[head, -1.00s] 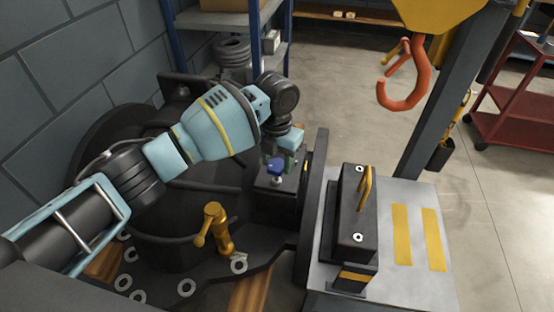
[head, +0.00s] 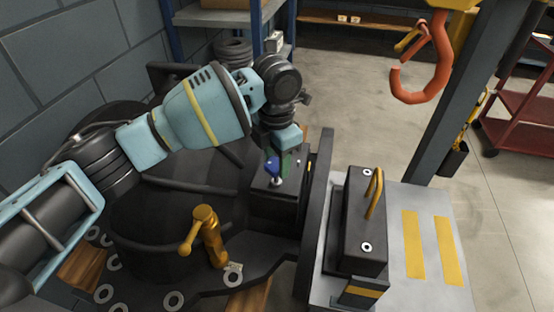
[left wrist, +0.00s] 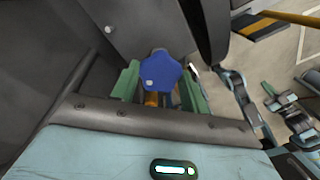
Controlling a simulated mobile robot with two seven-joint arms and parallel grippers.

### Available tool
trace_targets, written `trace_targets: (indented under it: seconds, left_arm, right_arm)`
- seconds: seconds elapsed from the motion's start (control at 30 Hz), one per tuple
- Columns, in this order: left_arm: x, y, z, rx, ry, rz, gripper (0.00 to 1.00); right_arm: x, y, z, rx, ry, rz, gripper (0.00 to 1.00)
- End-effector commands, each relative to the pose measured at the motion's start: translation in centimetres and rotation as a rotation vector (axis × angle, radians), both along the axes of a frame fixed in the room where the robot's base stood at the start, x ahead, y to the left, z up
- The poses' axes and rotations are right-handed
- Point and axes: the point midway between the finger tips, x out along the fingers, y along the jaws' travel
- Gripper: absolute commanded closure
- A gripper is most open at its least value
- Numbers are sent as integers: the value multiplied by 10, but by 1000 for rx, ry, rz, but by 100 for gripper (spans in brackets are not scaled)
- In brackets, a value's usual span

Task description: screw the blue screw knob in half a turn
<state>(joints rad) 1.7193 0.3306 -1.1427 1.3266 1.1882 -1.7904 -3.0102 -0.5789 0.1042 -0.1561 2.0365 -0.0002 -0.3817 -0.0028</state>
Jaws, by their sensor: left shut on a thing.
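The blue screw knob (head: 272,166) stands on a dark block at the flange of the big dark casing. In the left wrist view the knob (left wrist: 162,74) shows its blue lobed top with a small pale mark. My left gripper (head: 284,164) is at the knob from above and behind. Its green fingers (left wrist: 163,88) lie on both sides of the knob and are shut on it. The contact faces are partly hidden. In the head view a pale shank shows below the knob.
A dark block with a yellow handle (head: 374,193) stands on a grey table (head: 430,205) right of the flange. A brass valve (head: 206,235) rises in front. An orange hook (head: 425,70) hangs at upper right.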

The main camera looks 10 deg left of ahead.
Motion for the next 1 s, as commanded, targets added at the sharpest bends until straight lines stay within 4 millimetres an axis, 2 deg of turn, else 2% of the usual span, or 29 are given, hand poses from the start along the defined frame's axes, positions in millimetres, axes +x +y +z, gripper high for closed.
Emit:
trace_targets:
  seconds: [0.3, 0.33, 0.47, 0.77, 0.87, 1.0]
  left_arm:
    - [0, 0, 1, 0, -1, 0, 78]
    - [0, 0, 1, 0, -1, 0, 51]
    - [0, 0, 1, 1, -1, 0, 34]
    - [0, 0, 1, 0, 0, 1, 34]
    - [1, 0, 8, -1, -2, 1, 34]
    - [1, 0, 29, -1, -4, 0, 34]
  right_arm:
    - [0, 0, -1, 0, 0, 0, 100]
    - [0, 0, -1, 0, 1, 0, 100]
    - [-1, 0, -1, -1, 2, 1, 100]
    - [-2, -1, -2, -2, 3, 2, 100]
    - [-1, -1, -2, -2, 2, 3, 100]
    - [-1, -1, -1, -2, 1, 3, 100]
